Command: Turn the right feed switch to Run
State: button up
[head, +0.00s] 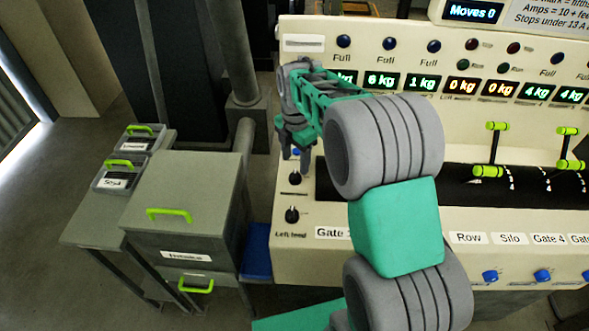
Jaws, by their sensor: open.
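My gripper (295,154) points down at the left end of the cream control panel (335,237). It is open and looks empty. Just below its fingertips is a black knob (295,178) whose label is too small to read. Another black knob (292,215), labelled "Left feed", sits below that one on the panel. I cannot make out a switch labelled right feed; my arm covers the panel's middle, and the panel runs out of view at the right.
Green-handled levers (495,150) stand on the panel's right. Above are lamps and kg displays (381,81); a "Moves 0" display (473,11) is at top. Blue knobs (490,276) line the lower front. A grey cabinet (190,200) and lidded bins (122,172) stand at left.

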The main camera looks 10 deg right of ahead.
aim_at(295, 174)
notch_tip(295, 174, down, 6)
jog(key=shift+f+p, duration=0.1)
jog(key=shift+p, duration=0.45)
jog(key=shift+c, duration=0.5)
grip_shut()
